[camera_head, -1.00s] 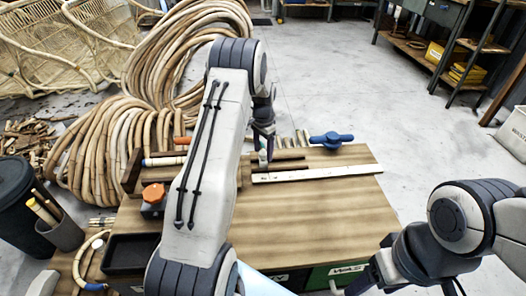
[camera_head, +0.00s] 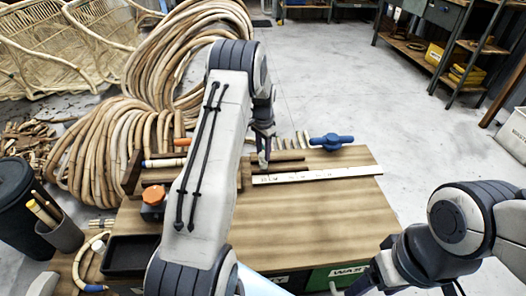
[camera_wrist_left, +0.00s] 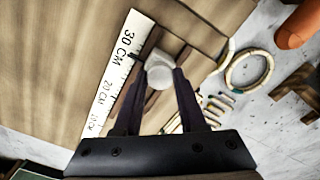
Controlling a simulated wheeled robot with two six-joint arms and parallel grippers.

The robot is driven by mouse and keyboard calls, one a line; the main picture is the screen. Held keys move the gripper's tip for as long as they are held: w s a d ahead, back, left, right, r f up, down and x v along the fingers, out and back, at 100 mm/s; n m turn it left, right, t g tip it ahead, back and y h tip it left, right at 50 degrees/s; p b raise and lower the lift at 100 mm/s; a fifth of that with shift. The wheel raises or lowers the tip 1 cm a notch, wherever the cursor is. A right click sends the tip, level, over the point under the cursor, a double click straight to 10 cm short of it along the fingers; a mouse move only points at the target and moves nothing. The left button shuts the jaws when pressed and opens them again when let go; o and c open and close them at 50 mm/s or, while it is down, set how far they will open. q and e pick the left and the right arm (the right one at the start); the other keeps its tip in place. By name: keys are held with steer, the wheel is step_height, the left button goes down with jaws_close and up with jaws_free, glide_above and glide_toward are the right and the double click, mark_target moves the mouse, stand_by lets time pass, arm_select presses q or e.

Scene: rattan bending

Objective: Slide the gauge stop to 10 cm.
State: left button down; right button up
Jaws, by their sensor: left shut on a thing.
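The gauge stop (camera_wrist_left: 160,72) is a small pale block with a round knob, seen in the left wrist view between my left gripper's fingers. My left gripper (camera_head: 263,163) is shut on it, and the fingers hide it in the head view. The white ruler (camera_head: 318,174) lies along the bench top. In the left wrist view the ruler (camera_wrist_left: 115,77) bears 10, 20 and 30 CM marks. The stop sits beside it, roughly between the 20 and 30 marks. My right arm is at the lower right, its gripper mostly cut off by the bottom edge.
The bench top (camera_head: 320,220) is clear in front of the ruler. An orange knob (camera_head: 153,194) and a black tray (camera_head: 130,254) are on the left. Rattan coils (camera_head: 110,150) lie behind.

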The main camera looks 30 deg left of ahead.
stand_by(0.8)
arm_select(q)
steer(key=w+d+p, duration=0.1)
steer(key=d, duration=0.1)
steer(key=w+d+p, duration=0.1)
steer(key=w+d, duration=0.1)
steer(key=d, duration=0.1)
steer(key=w+d+p, duration=0.1)
steer(key=w+d, duration=0.1)
steer(key=shift+w+d+r, duration=0.15)
steer(key=shift+w+d, duration=0.05)
steer(key=shift+d, duration=0.05)
steer(key=w+d, duration=0.3)
steer(key=d, duration=0.2)
steer(key=w+d, duration=0.2)
steer(key=shift+w+d+f, duration=0.2)
steer(key=shift+w, duration=0.1)
steer(key=shift+w+d, duration=0.5)
steer(key=shift+d, duration=0.15)
steer(key=shift+c, duration=2.4)
jaws_free()
steer(key=shift+r, duration=0.1)
steer(key=shift+a, duration=0.1)
step_height(320, 180, up, 10)
steer(key=p, duration=0.3)
steer(key=shift+r, duration=0.25)
